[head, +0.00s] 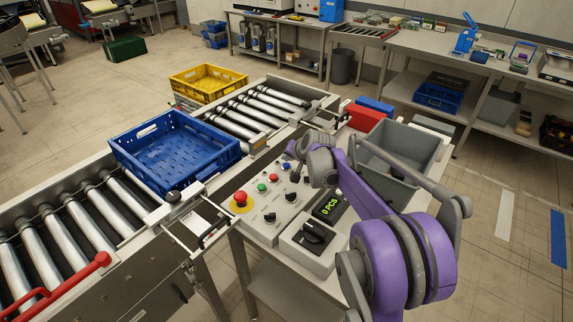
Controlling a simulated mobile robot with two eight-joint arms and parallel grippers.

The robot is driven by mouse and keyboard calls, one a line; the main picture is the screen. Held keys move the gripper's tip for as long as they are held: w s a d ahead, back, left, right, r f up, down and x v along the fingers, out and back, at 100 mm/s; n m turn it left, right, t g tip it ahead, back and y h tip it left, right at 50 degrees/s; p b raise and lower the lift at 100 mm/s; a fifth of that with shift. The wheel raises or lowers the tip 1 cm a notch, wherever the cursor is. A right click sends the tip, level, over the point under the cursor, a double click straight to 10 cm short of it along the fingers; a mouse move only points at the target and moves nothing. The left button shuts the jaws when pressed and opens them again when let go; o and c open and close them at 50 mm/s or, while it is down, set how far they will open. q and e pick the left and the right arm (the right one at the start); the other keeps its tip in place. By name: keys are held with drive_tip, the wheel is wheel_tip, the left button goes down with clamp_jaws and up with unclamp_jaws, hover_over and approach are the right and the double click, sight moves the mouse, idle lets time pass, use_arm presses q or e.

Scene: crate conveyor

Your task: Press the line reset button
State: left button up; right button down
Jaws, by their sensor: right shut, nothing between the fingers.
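A grey control panel (258,221) stands on the table right of the conveyor. It carries a red mushroom button on a yellow base (240,199), a green button (262,187), a red button (274,178) and a blue button (286,167). Several black knobs sit beside them. I cannot read which one is labelled line reset. My right gripper (299,153) is shut and empty near the panel's far end, close to the blue button. I cannot tell whether it touches anything. My purple right arm hides part of the table. My left gripper is not in view.
A counter display (330,206) reads 0 PCS beside a rotary switch box (306,251). A grey bin (431,145) stands behind my right arm. A blue crate (148,166) rests on the conveyor rollers, with a yellow crate (208,91) beyond. A red bin (362,118) stands farther back.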

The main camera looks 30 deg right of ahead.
sight(288, 167)
drive_tip(key=shift+r+p, duration=1.25)
drive_tip(key=shift+r, duration=1.3)
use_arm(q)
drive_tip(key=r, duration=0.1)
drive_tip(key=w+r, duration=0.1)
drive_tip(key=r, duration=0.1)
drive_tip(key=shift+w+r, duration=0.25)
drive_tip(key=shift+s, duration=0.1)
use_arm(e)
drive_tip(key=s+a+n+g, duration=0.1)
drive_tip(key=s+a+n, duration=0.2)
drive_tip(key=s+a, duration=0.55)
drive_tip(key=s+a+f+n, duration=0.2)
drive_tip(key=s+a, duration=0.2)
drive_tip(key=s, duration=0.5)
drive_tip(key=s+a+f+n+g, duration=0.1)
drive_tip(key=s+a+f+n, duration=0.1)
drive_tip(key=s, duration=0.7)
drive_tip(key=s+a+f+n+g, duration=0.1)
drive_tip(key=s+a+f, duration=0.3)
drive_tip(key=s, duration=0.5)
drive_tip(key=shift+a+n, duration=0.7)
drive_tip(key=shift+a, duration=0.3)
